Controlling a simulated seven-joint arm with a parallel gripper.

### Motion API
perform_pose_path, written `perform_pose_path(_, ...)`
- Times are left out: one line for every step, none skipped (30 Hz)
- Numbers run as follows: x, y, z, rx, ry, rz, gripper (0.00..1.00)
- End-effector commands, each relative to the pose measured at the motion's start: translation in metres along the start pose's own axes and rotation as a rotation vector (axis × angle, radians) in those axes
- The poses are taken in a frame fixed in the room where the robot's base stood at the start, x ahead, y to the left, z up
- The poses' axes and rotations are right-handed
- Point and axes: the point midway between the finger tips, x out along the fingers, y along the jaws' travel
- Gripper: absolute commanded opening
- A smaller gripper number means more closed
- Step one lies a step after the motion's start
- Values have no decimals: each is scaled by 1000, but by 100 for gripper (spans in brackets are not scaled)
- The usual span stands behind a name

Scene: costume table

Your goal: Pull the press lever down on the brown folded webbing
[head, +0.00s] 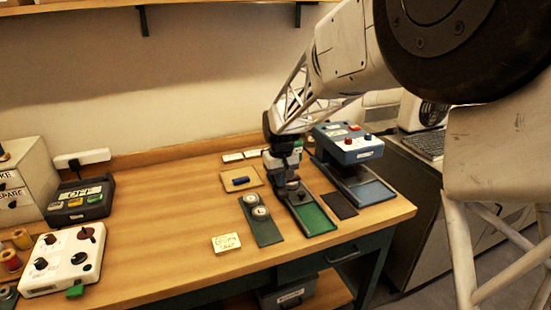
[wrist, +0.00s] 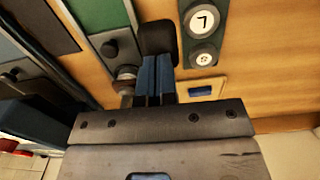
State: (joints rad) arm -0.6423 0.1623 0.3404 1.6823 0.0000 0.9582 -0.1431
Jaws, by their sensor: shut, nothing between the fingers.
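The press (head: 299,190) stands near the middle of the bench, with a dark frame and a green base plate (head: 314,219). The plate also shows at the top of the wrist view (wrist: 103,14), with a round metal press part (wrist: 125,73) beside my fingers. My gripper (wrist: 155,65) is shut and empty. In the head view it comes down over the upper part of the press. A dark rounded block (wrist: 157,36) shows at its fingertips; I cannot tell whether this is the lever's grip or whether they touch. I cannot make out the brown folded webbing.
A blue machine (head: 347,146) stands close right of the press, with a dark mat (head: 339,205) between. Left are a strip with two round dials (head: 264,232), a tan tray with a blue piece (head: 233,187) and a note card (head: 226,243). The bench's left middle is clear.

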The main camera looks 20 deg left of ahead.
Motion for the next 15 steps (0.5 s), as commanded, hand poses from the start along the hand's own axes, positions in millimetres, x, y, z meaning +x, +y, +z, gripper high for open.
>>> perform_pose_path(-4,0,0,0,1,0,0)
perform_pose_path(-6,0,0,0,2,0,0)
perform_pose_path(-9,0,0,0,2,0,0)
perform_pose_path(-12,0,0,0,2,0,0)
perform_pose_path(-14,0,0,0,2,0,0)
perform_pose_path(-17,0,0,0,2,0,0)
perform_pose_path(-19,0,0,0,2,0,0)
perform_pose_path(-21,0,0,0,2,0,0)
perform_pose_path(-24,0,0,0,3,0,0)
perform_pose_path(-26,0,0,0,3,0,0)
perform_pose_path(-28,0,-1,0,3,1,0)
perform_pose_path(-31,0,0,0,4,1,0)
perform_pose_path(-34,0,0,0,4,1,0)
perform_pose_path(-36,0,0,0,4,1,0)
perform_pose_path(-38,0,0,0,3,0,0)
